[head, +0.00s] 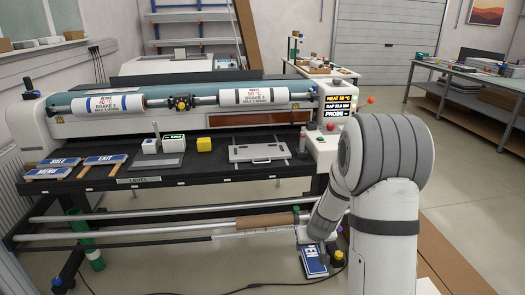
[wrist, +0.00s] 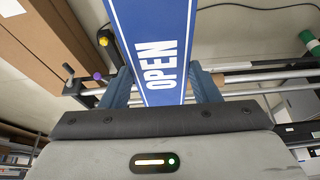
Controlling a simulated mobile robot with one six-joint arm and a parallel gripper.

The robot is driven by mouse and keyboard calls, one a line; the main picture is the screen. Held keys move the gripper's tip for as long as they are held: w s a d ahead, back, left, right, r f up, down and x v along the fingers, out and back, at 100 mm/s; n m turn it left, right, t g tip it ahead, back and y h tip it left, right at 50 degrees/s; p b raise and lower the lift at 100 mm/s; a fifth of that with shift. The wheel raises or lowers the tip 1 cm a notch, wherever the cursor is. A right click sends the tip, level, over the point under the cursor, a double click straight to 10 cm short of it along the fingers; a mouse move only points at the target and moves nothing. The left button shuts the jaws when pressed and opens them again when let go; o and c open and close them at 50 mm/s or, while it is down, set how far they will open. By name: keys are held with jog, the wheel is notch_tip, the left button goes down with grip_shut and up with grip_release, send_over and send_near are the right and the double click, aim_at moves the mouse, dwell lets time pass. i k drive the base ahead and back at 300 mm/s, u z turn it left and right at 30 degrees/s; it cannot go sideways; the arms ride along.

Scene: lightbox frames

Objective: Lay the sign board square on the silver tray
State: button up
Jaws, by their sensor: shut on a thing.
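My gripper (head: 309,241) is shut on a blue sign board (head: 314,263) with white lettering, held low in front of the machine's table, below the table top. In the wrist view the sign board (wrist: 152,40) reads OPEN and stands out lengthwise from between the two blue-grey fingers of my gripper (wrist: 163,86). The silver tray (head: 262,150) is a flat pale grey panel lying on the right part of the black table top, its top bare apart from a small handle-like detail. The sign board is apart from it, lower and to the right.
Blue signs reading SALE (head: 58,162), EXIT (head: 104,159) and MENU (head: 47,173) lie at the table's left. Rollers and rails (head: 180,227) run below the table.

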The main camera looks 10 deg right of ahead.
aim_at(258, 151)
jog(key=z, duration=0.05)
jog(key=i, duration=0.85)
jog(key=u, duration=0.1)
